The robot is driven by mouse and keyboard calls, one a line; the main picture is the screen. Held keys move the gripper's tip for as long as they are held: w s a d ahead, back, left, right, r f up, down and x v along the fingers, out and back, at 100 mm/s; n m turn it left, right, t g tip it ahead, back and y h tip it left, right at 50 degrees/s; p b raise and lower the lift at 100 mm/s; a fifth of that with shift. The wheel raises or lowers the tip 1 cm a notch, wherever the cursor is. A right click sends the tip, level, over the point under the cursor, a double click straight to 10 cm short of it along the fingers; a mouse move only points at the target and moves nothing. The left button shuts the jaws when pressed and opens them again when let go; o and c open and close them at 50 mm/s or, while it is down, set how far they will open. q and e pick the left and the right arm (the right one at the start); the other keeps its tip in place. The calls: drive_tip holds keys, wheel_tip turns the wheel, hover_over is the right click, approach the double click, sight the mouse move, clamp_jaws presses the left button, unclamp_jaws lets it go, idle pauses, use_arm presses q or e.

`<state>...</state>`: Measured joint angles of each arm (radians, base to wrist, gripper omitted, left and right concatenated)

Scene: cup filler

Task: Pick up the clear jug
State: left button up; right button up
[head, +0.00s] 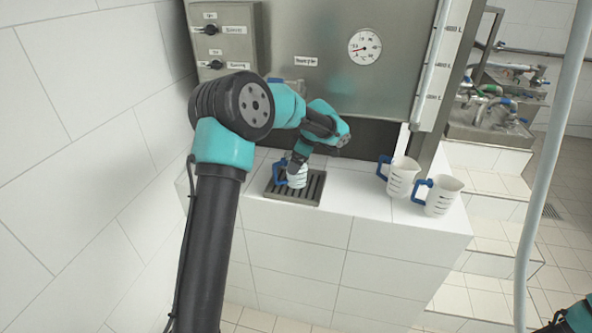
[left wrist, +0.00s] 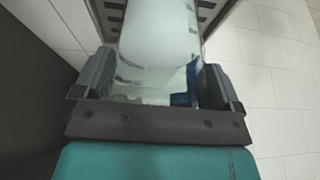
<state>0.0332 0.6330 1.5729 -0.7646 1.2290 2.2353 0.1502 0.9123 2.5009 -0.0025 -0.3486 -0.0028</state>
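In the head view a jug (head: 297,176) with a blue handle stands on the dark drain grate (head: 312,193) under the steel machine. My left gripper (head: 299,163) is at this jug and partly hides it. In the left wrist view the see-through jug (left wrist: 160,45), with dark marks and a blue part low on its right, lies between the two fingers of my left gripper (left wrist: 158,85). The fingers are wide apart, close to its sides; I cannot tell whether they press on it. Only a bit of my right arm shows at the lower right; its gripper is out of view.
Two whitish jugs with blue handles, one (head: 403,178) and another (head: 440,196), stand on the tiled ledge (head: 357,205) to the right. The steel panel (head: 335,75) rises behind the grate. A pale vertical pipe (head: 550,170) stands at the right.

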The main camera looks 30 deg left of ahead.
use_arm(q)
drive_tip(key=c, duration=0.5)
drive_tip(key=shift+c, duration=0.2)
drive_tip(key=shift+r, duration=0.15)
drive_tip(key=shift+s+r, duration=0.15)
drive_tip(key=shift+r, duration=0.55)
drive_tip(key=s+d, duration=0.2)
drive_tip(key=s, duration=0.6)
drive_tip(key=s+d, duration=0.3)
drive_tip(key=s, duration=0.6)
drive_tip(key=shift+d, duration=0.2)
